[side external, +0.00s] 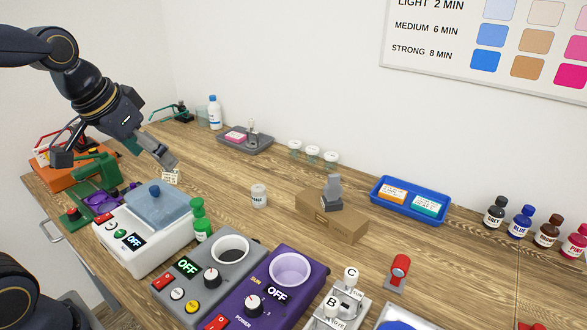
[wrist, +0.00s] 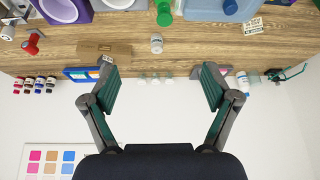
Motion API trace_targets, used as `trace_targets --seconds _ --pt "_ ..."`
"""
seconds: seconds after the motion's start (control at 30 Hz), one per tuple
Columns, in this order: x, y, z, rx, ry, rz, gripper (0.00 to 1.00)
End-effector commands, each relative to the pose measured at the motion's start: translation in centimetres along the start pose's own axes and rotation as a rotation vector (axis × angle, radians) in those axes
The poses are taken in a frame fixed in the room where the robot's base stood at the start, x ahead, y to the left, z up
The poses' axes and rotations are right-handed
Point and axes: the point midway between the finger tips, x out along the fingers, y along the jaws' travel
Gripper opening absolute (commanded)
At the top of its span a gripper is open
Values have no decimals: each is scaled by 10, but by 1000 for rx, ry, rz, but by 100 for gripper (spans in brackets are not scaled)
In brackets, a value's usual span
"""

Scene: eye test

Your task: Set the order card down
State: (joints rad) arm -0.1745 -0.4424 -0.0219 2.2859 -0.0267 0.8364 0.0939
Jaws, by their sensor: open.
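A small pale card with dark print (side external: 172,177), which looks like the order card, rests on the wooden table behind the white machine with a blue lid. It also shows in the wrist view (wrist: 254,26), at the upper right. I cannot read its print. My gripper (side external: 115,158) is open, with its fingers spread wide. In the side view one finger appears close above the card. In the wrist view the space between the fingertips (wrist: 159,88) is empty, and the card lies outside it, apart from the fingers.
The white machine (side external: 140,246) stands in front of the card, with a green bottle (side external: 200,221) beside it. A blue tray (side external: 402,214) holds orange and teal items. A cardboard block (side external: 325,223), a white jar (side external: 259,196) and a grey tray (side external: 262,148) stand farther right. Bare table lies between card and jar.

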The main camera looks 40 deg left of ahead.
Motion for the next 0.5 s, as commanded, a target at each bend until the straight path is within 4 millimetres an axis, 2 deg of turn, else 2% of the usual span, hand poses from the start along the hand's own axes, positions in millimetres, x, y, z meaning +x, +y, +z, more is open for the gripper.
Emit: trace_targets --seconds 0.03,0.1,0.2,0.33,0.5 --pt "-9 12 20 22 16 16 86" --pt "-15 22 43 38 23 33 86" --pt "-18 30 66 51 29 50 86" --pt "-19 33 77 58 31 59 86" --pt "-19 33 78 57 30 59 86"
